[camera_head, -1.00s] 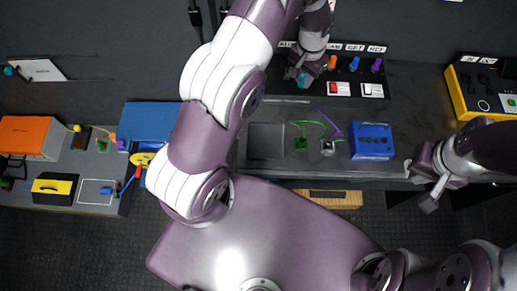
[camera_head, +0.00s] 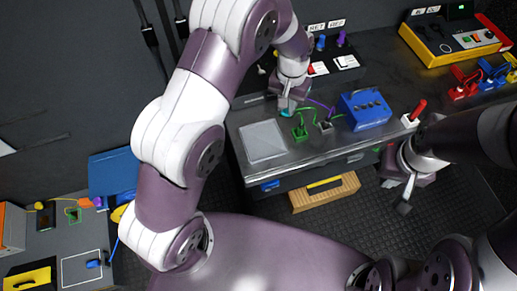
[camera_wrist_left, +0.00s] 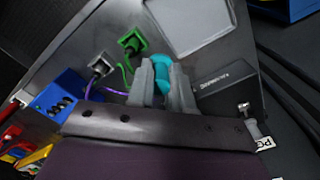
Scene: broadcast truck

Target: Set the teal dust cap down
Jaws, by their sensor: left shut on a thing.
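The teal dust cap (camera_head: 287,113) is between the fingers of my left gripper (camera_head: 288,104), which is shut on it. In the left wrist view the teal cap (camera_wrist_left: 162,72) shows between the grey fingertips (camera_wrist_left: 164,84). The gripper is over the worktop, behind the green connector (camera_head: 299,133) and to the right of a square grey tray (camera_head: 263,141). I cannot tell whether the cap touches the worktop. My right gripper (camera_head: 397,194) is open and empty, off the worktop's front right corner.
A blue box (camera_head: 364,110) and a grey connector (camera_head: 325,126) with a purple cable stand right of the green connector. A panel with coloured knobs (camera_head: 342,40) rises behind. A yellow case (camera_head: 449,38) sits at the back right. The grey tray is empty.

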